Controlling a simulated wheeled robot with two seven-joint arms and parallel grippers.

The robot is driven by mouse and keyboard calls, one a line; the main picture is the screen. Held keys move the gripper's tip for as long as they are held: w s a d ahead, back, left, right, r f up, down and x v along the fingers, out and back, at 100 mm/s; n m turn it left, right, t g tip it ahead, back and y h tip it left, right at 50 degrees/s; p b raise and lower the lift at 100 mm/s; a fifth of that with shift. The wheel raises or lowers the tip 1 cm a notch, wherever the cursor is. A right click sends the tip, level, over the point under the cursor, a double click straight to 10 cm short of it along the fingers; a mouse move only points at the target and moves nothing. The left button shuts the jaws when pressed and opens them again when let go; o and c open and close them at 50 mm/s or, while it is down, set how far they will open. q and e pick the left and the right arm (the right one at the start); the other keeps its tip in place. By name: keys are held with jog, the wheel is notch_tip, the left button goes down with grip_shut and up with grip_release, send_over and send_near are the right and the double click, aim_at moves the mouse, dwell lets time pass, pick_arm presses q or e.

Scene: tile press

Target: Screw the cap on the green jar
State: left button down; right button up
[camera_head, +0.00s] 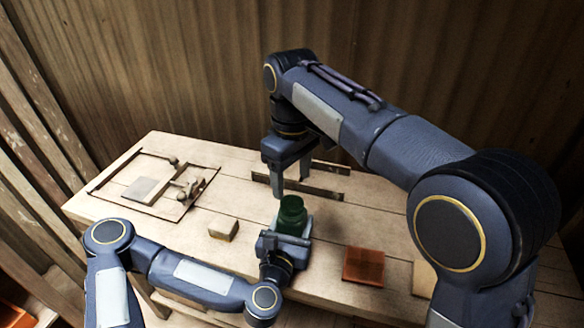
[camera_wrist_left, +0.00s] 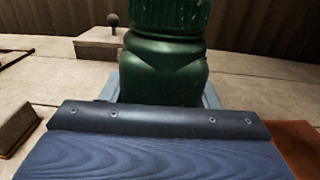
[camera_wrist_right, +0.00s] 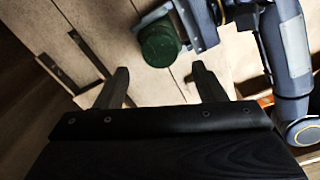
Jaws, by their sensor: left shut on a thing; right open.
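The green jar (camera_head: 289,226) stands upright near the table's front middle; its shouldered body (camera_wrist_left: 165,75) fills the centre of the left wrist view. A ribbed green cap (camera_wrist_left: 170,14) sits on top of the jar; I cannot tell how tightly. It also shows from above in the right wrist view (camera_wrist_right: 160,44). My left gripper (camera_head: 286,236) is shut on the jar's lower body from the front. My right gripper (camera_head: 291,180) is open and empty, pointing down above and slightly behind the jar. Its fingers (camera_wrist_right: 160,78) are clear of the cap.
An orange-brown square block (camera_head: 364,266) lies right of the jar, a small wooden block (camera_head: 223,229) to its left. Dark rails (camera_head: 325,188) lie behind it. A dark frame with a grey plate (camera_head: 145,189) and knobs is at the left. Bare table (camera_head: 190,235) lies between.

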aim_at(292, 203)
jog(key=shift+f, duration=3.1)
jog(key=c, duration=1)
jog(key=o, duration=1.2)
jog(key=shift+c, duration=0.2)
jog(key=shift+r, duration=0.1)
notch_tip(292, 203, up, 12)
